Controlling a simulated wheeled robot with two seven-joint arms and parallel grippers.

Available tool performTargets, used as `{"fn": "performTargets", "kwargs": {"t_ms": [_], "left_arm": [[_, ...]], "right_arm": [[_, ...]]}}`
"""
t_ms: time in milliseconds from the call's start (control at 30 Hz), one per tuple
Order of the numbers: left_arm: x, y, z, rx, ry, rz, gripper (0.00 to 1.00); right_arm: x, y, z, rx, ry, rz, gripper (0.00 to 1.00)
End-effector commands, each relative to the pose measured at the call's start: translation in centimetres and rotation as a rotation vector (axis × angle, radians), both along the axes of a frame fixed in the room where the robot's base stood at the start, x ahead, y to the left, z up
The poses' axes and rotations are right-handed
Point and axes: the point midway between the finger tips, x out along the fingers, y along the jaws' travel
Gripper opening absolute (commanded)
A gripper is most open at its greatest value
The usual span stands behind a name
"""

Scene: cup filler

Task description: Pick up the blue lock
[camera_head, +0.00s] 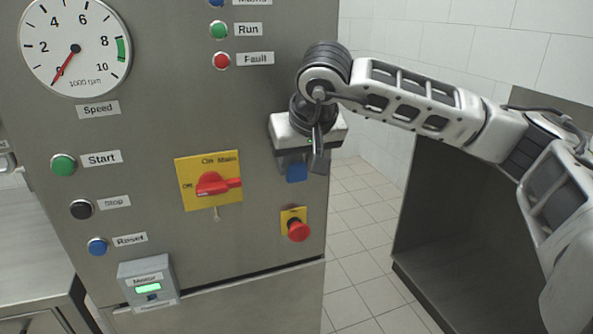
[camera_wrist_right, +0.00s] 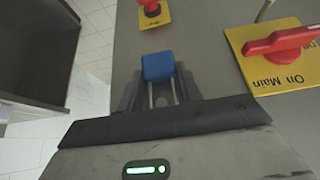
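The blue lock (camera_head: 296,173) shows just below my right gripper (camera_head: 293,159), in front of the right part of the steel panel. In the right wrist view the lock's blue body (camera_wrist_right: 158,66) sits between the fingertips of my right gripper (camera_wrist_right: 160,80). The two fingers lie close against its sides, and the two silver shackle legs run back between them towards the palm. The gripper looks shut on the lock. Whether the lock still touches a hook or the panel is hidden. My left gripper is not in view.
The steel panel (camera_head: 150,225) carries a red main switch (camera_head: 213,184) on a yellow plate, a red emergency button (camera_head: 298,229), and several labelled buttons. An open dark cabinet (camera_head: 450,230) stands at right.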

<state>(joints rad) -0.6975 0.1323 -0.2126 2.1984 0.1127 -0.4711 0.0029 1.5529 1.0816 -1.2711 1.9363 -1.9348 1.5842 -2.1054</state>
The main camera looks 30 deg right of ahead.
Motion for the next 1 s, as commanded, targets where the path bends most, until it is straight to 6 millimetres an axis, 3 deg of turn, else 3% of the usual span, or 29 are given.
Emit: {"fn": "performTargets", "kwargs": {"t_ms": [367, 567, 767, 1000], "left_arm": [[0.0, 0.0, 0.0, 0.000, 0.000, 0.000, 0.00], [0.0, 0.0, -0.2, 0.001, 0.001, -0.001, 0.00], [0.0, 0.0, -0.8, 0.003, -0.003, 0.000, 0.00], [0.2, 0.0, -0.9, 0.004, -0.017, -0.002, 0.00]], "right_arm": [[0.0, 0.0, 0.3, 0.001, -0.003, 0.000, 0.11], [-0.1, 0.1, 1.7, 0.001, -0.004, 0.001, 0.11], [-4.0, 1.0, 1.4, -0.001, -0.004, 0.004, 0.11], [-10.6, 2.6, 1.4, -0.001, -0.005, 0.004, 0.11]]}}
